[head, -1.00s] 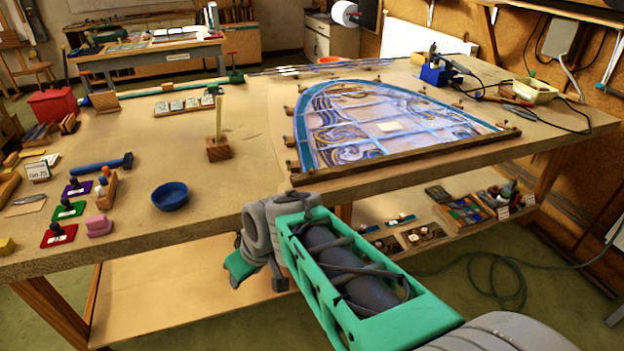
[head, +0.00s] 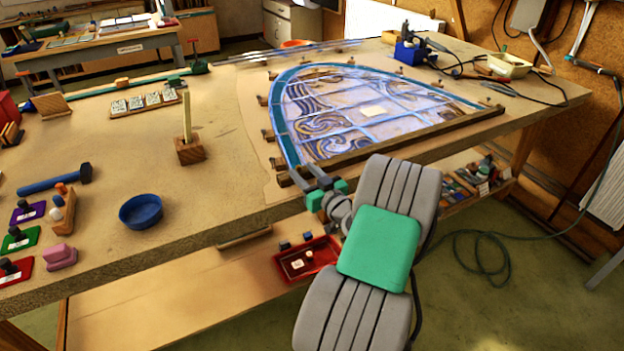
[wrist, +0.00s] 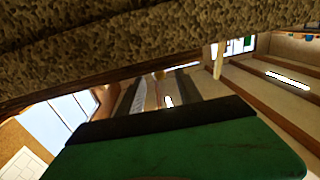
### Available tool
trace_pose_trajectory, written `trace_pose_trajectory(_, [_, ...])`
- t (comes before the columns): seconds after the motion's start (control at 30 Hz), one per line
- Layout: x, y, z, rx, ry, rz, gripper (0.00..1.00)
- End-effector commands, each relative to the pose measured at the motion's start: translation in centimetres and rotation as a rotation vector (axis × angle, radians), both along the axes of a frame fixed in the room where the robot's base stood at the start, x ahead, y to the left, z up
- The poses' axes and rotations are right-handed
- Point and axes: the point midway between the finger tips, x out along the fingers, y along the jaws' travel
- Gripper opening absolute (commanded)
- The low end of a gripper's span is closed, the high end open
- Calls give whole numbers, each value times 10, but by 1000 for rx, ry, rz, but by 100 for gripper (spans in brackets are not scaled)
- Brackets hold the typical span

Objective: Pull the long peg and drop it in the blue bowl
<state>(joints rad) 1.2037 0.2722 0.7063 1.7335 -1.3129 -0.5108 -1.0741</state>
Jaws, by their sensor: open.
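The long peg (head: 186,117) is a pale upright stick standing in a small wooden block (head: 190,151) on the workbench. The blue bowl (head: 141,211) sits near the front edge, left of and nearer than the block, and looks empty. My gripper (head: 308,178) is open at the bench's front edge, by the lower left corner of the leaded panel, right of the peg and apart from it. In the wrist view, a pale upright stick (wrist: 218,62) shows beyond my gripper; I cannot tell surely that it is the peg.
The leaded panel (head: 375,110) with its wooden strips fills the bench's right half. A hammer (head: 55,179), coloured cards and a pink block (head: 61,257) lie left of the bowl. A red tray (head: 307,259) is on the lower shelf. The bench around the peg block is clear.

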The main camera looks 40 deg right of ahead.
Motion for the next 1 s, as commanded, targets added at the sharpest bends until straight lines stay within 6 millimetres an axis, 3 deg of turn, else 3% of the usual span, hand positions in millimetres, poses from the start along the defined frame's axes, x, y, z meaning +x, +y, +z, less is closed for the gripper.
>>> trace_pose_trajectory(0.1, [28,-4,2,0,1,6,42])
trace_pose_trajectory(0.3, [56,-10,1,1,1,2,42])
trace_pose_trajectory(0.63, [61,-12,0,0,1,1,42])
trace_pose_trajectory(1.0, [61,-12,0,0,1,1,12])
